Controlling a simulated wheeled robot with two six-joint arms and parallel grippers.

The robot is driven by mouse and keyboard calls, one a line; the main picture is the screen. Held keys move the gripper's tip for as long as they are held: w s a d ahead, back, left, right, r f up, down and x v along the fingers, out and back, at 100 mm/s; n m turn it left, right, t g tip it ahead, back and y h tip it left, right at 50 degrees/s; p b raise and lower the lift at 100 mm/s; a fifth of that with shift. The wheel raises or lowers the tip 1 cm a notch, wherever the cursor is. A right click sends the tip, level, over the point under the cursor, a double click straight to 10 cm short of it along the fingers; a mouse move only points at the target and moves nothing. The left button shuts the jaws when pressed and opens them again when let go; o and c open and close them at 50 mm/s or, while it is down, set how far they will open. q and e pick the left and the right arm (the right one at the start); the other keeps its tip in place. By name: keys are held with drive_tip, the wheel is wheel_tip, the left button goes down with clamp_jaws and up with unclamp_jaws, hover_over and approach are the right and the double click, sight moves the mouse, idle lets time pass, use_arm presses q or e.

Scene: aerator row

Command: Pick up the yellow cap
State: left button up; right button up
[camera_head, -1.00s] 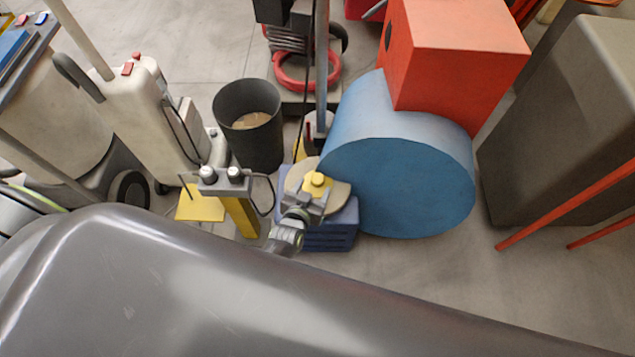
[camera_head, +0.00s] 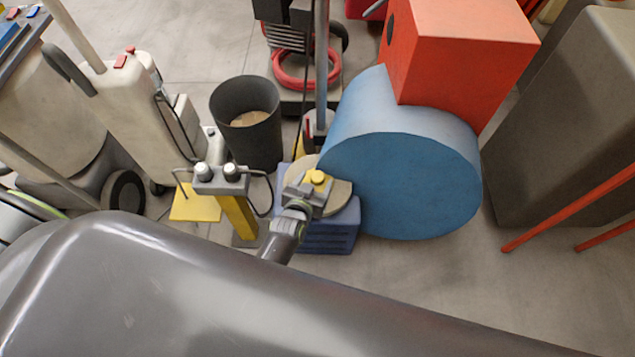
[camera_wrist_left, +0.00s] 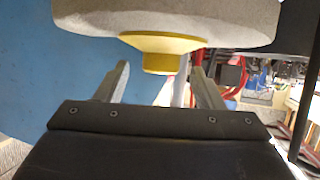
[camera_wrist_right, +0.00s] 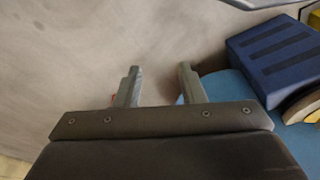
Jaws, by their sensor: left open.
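The yellow cap (camera_head: 317,177) sits on a round beige disc (camera_head: 340,194) above a blue ribbed block (camera_head: 330,238). In the left wrist view the yellow cap (camera_wrist_left: 160,62) has a wide flange against the pale disc (camera_wrist_left: 215,30). My left gripper (camera_head: 312,187) is at the cap in the head view. In its wrist view the two fingers (camera_wrist_left: 160,70) stand apart on either side of the cap, with gaps showing. My right gripper (camera_wrist_right: 160,75) is open and empty in its own wrist view, away from the cap; I cannot make it out in the head view.
A large blue drum (camera_head: 405,185) stands right beside the disc, with a red box (camera_head: 465,60) behind it. A yellow post with a grey two-knob head (camera_head: 220,182) stands just left. A dark bin (camera_head: 247,140) is behind. Bare floor (camera_head: 430,275) shows at the front right.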

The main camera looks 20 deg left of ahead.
use_arm(q)
drive_tip(key=b+x, duration=0.2)
drive_tip(key=b, duration=0.2)
drive_tip(key=shift+w+f+b, duration=0.25)
drive_tip(key=shift+f+b, duration=0.05)
drive_tip(key=shift+b, duration=0.1)
drive_tip(key=shift+w+r, duration=0.1)
drive_tip(key=c, duration=1.1)
use_arm(e)
drive_tip(key=w+a+r+t, duration=0.1)
drive_tip(key=w+r+t, duration=0.3)
drive_tip(key=r, duration=0.3)
drive_tip(key=shift+w+t+y, duration=0.3)
drive_tip(key=shift+w, duration=0.15)
